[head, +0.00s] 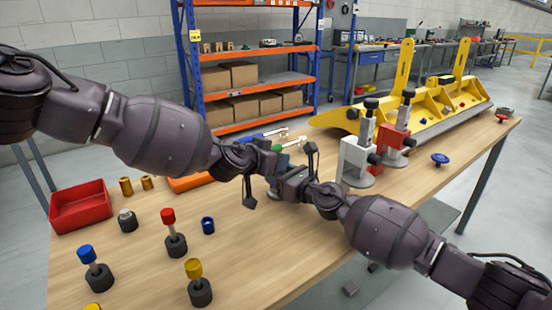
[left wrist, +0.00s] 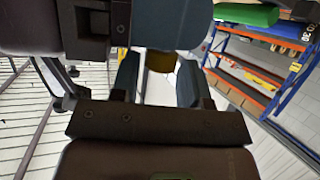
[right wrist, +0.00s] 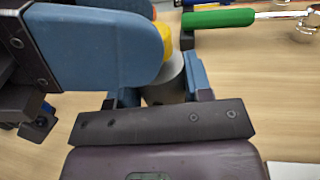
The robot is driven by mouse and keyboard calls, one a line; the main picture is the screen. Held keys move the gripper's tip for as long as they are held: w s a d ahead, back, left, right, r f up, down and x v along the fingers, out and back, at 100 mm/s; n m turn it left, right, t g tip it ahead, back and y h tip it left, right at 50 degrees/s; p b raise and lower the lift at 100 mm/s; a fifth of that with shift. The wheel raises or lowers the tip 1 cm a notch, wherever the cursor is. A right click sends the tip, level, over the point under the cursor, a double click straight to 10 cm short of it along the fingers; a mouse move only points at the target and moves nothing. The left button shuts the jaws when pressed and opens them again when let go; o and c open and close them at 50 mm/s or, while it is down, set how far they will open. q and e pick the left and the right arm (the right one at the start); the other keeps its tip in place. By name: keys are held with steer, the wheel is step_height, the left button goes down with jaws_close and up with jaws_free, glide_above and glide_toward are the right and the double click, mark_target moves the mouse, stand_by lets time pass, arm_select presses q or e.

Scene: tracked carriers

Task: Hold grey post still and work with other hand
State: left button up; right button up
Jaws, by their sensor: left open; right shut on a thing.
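The grey post (right wrist: 168,85) with a yellow cap (right wrist: 165,42) shows in the right wrist view, between the fingers of my right gripper (right wrist: 172,88). That gripper is shut on the post. One blue left finger (right wrist: 90,45) crosses the right wrist view close up and hides part of the post. In the head view both grippers meet mid-table and hide most of the post.
Red tray (head: 80,206), brass cylinders (head: 126,186) and capped pegs in black bases (head: 176,243) stand at left. A grey clamp stand (head: 357,158) and a red one (head: 395,143) stand at right. Yellow fixture (head: 440,105) lies behind. Green-handled tool (right wrist: 218,18) lies beyond the grippers.

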arm_select(q)
steer(key=shift+w+d+f, duration=0.2)
steer(key=shift+w, duration=0.1)
steer(key=c, duration=0.6)
steer(key=shift+f+g, duration=0.1)
steer(key=shift+g, duration=0.2)
steer(key=shift+c, duration=0.2)
steer(key=shift+m+h, duration=0.4)
steer(key=m+g+h, duration=0.2)
steer(key=m+g, duration=0.1)
steer(key=m+g+h, duration=0.1)
steer(key=m+g, duration=0.1)
steer(key=shift+w+a+h, duration=0.1)
steer(key=shift+w+h, duration=0.15)
steer(key=shift+h, duration=0.05)
steer(key=shift+w+r+m+g+h, duration=0.1)
steer(key=shift+m+g+h, duration=0.15)
steer(key=shift+m+g, duration=1.25)
steer(key=shift+w+r+m+g+h, duration=0.1)
steer(key=shift+m+g+h, duration=0.15)
steer(key=shift+m+g, duration=1.2)
steer(key=shift+g, duration=0.35)
steer(key=shift+m+g, duration=0.45)
steer(key=shift+g, duration=0.05)
